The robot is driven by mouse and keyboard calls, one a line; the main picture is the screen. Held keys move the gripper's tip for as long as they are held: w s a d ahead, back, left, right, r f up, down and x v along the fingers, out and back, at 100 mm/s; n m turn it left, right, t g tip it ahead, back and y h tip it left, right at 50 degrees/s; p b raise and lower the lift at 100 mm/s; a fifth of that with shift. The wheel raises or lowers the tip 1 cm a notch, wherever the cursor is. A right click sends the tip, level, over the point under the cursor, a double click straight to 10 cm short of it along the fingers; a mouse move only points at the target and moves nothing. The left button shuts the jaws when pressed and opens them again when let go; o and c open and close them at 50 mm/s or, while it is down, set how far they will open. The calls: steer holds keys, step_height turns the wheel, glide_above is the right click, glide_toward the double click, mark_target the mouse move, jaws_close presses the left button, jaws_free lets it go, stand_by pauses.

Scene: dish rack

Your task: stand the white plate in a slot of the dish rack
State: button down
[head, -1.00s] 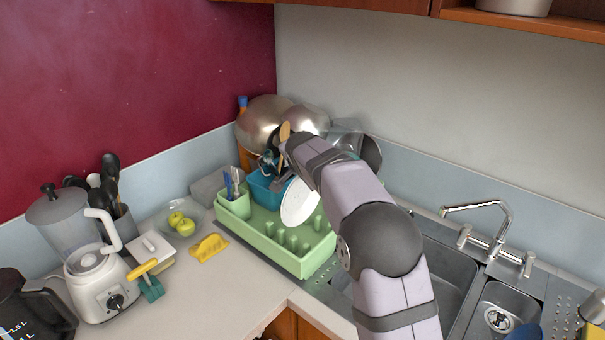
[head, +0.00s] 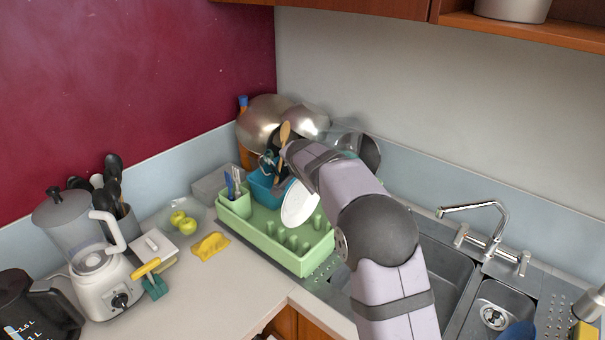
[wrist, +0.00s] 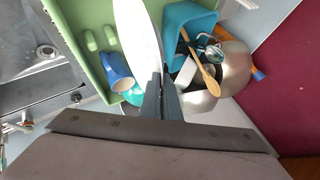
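The white plate (head: 298,204) is tilted steeply over the green dish rack (head: 305,262). In the wrist view the plate (wrist: 138,38) is seen nearly edge-on, between my fingers. My gripper (wrist: 161,82) is shut on its rim. In the head view my arm hides the fingers. The rack (wrist: 88,12) has rows of upright green pegs, several of them bare at the front. I cannot tell whether the plate's lower edge touches the rack or sits between pegs.
A blue mug (wrist: 114,70) lies in the rack close to the plate. A teal utensil holder (wrist: 190,22) with a wooden spoon (wrist: 204,70) stands on the other side. Metal bowls (head: 265,120) crowd the corner behind. The sink (head: 448,268) is to the right.

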mark_target(303, 194)
steer(key=shift+b, duration=0.45)
steer(key=shift+f+b, duration=3.15)
steer(key=shift+b, duration=0.5)
steer(key=shift+f+b, duration=0.45)
steer(key=shift+b, duration=0.1)
steer(key=c, duration=1.9)
jaws_free()
steer(key=shift+c, duration=0.2)
steer(key=shift+s, duration=0.1)
steer(key=b+v, duration=0.3)
steer(key=v, duration=0.4)
steer(key=shift+s, duration=0.1)
